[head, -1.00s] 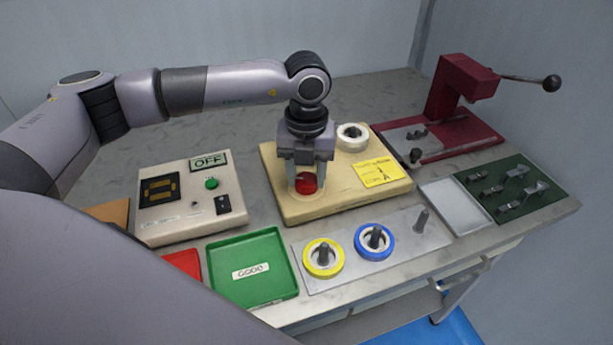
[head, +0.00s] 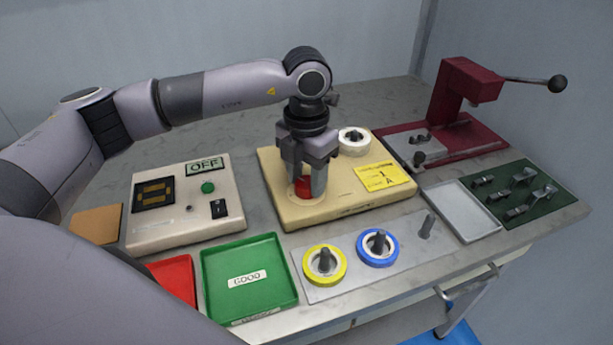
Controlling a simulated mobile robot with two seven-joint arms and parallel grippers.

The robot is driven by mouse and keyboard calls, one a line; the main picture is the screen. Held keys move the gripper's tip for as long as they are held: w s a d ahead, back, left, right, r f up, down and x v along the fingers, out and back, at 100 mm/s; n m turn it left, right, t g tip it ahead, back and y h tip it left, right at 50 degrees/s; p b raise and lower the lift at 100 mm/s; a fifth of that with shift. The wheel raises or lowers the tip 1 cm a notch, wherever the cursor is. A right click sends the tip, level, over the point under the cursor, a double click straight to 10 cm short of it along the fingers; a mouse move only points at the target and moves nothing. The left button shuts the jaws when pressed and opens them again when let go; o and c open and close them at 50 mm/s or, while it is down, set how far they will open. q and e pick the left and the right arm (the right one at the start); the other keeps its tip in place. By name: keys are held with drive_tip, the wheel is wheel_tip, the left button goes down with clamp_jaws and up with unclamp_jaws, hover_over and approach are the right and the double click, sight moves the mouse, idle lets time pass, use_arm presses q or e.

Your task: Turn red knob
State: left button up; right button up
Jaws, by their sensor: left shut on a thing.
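The red knob (head: 302,187) sits on the left part of the cream winder base (head: 331,211). My left gripper (head: 306,188) points straight down over it, with its fingers shut on the knob. The fingers hide part of the knob. My right gripper is not in the head view.
A cream control box (head: 180,233) with an OFF sign stands left. A green GOOD tray (head: 250,297) and a red tray (head: 174,277) are in front. A yellow ring (head: 324,281) and a blue ring (head: 361,247) sit on pegs. A red press (head: 445,100) stands at the right back.

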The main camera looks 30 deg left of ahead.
sight(306, 183)
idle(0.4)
use_arm(q)
drive_tip(key=o, duration=1.1)
drive_tip(key=shift+c, duration=0.2)
drive_tip(key=shift+r, duration=0.15)
wheel_tip(306, 183, up, 7)
drive_tip(key=shift+s, duration=0.1)
